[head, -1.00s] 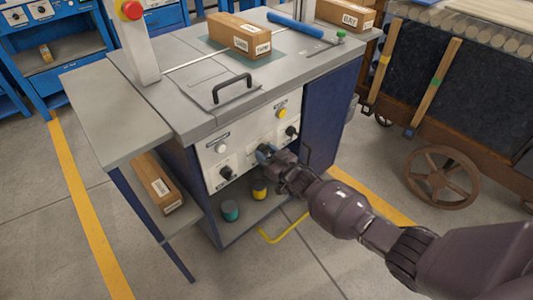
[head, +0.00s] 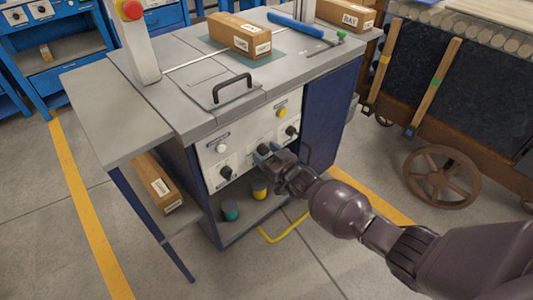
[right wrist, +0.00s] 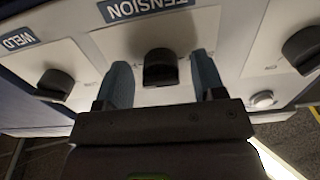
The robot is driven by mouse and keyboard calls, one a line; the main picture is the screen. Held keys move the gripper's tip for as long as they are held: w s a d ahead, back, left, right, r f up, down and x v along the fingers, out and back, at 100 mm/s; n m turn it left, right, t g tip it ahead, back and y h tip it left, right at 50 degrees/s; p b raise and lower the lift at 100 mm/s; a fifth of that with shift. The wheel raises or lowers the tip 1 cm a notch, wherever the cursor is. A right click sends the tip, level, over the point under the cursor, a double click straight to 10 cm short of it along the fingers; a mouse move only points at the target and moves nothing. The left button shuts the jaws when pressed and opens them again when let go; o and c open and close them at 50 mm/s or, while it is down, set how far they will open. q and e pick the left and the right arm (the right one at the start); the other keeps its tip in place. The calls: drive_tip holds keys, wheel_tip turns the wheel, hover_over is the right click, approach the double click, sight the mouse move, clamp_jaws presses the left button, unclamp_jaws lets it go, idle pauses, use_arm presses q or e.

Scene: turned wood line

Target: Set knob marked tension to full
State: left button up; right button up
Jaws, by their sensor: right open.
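The tension knob (right wrist: 160,68) is a black knob on a white plate under a blue TENSION label (right wrist: 150,8) in the right wrist view. Its raised grip looks roughly upright there; its scale is hard to read. In the head view the knob (head: 263,149) is the middle one in the lower row of the front panel. My right gripper (right wrist: 163,82) is open, with one blue finger on each side of the knob and gaps visible between. It also shows in the head view (head: 268,153) close to the panel. My left gripper is out of view.
The WELD knob (right wrist: 55,83) is left of the fingers and another black knob (right wrist: 300,48) is to the right. A white button (head: 221,148) and a yellow button (head: 282,112) sit on the panel. A teal can (head: 230,210) and a yellow can (head: 259,188) stand on the shelf below.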

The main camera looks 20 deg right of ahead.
drive_tip(key=shift+s+d+r, duration=0.1)
drive_tip(key=shift+s+d, duration=0.1)
drive_tip(key=shift+s, duration=0.3)
use_arm(q)
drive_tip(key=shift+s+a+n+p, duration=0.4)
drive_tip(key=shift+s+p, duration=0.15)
drive_tip(key=shift+p, duration=0.8)
use_arm(e)
drive_tip(key=v, duration=0.9)
drive_tip(key=shift+s, duration=0.35)
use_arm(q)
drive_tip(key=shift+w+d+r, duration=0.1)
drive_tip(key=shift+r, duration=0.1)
use_arm(e)
drive_tip(key=shift+d, duration=0.1)
